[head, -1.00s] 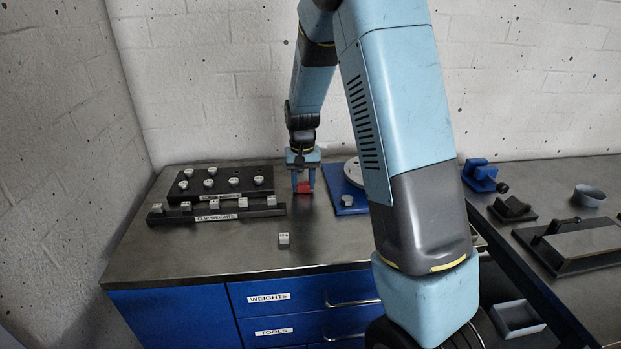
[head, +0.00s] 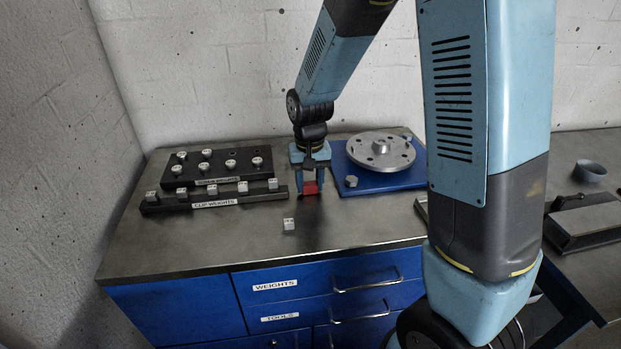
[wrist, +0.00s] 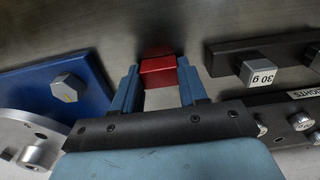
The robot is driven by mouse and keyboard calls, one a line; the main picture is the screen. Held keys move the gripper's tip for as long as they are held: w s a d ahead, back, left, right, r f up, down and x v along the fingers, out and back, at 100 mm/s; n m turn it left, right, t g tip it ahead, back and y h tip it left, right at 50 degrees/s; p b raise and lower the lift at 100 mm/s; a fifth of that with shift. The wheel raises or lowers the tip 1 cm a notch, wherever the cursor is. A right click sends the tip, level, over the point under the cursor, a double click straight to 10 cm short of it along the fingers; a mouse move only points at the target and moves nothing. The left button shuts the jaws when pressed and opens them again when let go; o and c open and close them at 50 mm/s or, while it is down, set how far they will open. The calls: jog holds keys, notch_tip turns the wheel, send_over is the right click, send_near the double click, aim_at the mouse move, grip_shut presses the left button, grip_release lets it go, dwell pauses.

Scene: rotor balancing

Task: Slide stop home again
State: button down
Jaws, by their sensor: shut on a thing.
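The stop appears to be the red block (head: 311,188), low at the tabletop just left of the blue base plate (head: 400,181). My gripper (head: 310,184) points down with one finger on each side of the block. In the wrist view the red block (wrist: 158,72) sits between the fingertips of my gripper (wrist: 158,80), which is shut on it. I cannot tell whether the block touches the tabletop. A grey disc with holes (head: 380,150) lies on the blue plate, and a small grey hex piece (head: 351,181) is at the plate's near left corner.
A black rack labelled clip weights (head: 218,198) and a second black weight rack (head: 216,176) stand left of my gripper. A loose small weight (head: 289,224) lies on the table in front. The tabletop (head: 200,245) is clear toward the front left. Blue drawers (head: 320,285) are below.

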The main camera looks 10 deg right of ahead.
aim_at(310, 185)
jog(key=shift+s+a, duration=0.15)
jog(key=c, duration=0.6)
grip_release()
notch_tip(310, 185, up, 14)
jog(key=shift+f, duration=0.1)
jog(key=s+d+r+t, duration=0.2)
jog(key=s+d+r, duration=0.3)
jog(key=s+d, duration=0.3)
jog(key=s+d+r+t, duration=0.3)
jog(key=s+d+r, duration=0.2)
jog(key=s, duration=0.6)
jog(key=d, duration=0.2)
jog(key=shift+s+d+m+t, duration=0.3)
jog(key=shift+s+d, duration=0.05)
jog(key=shift+s, duration=0.05)
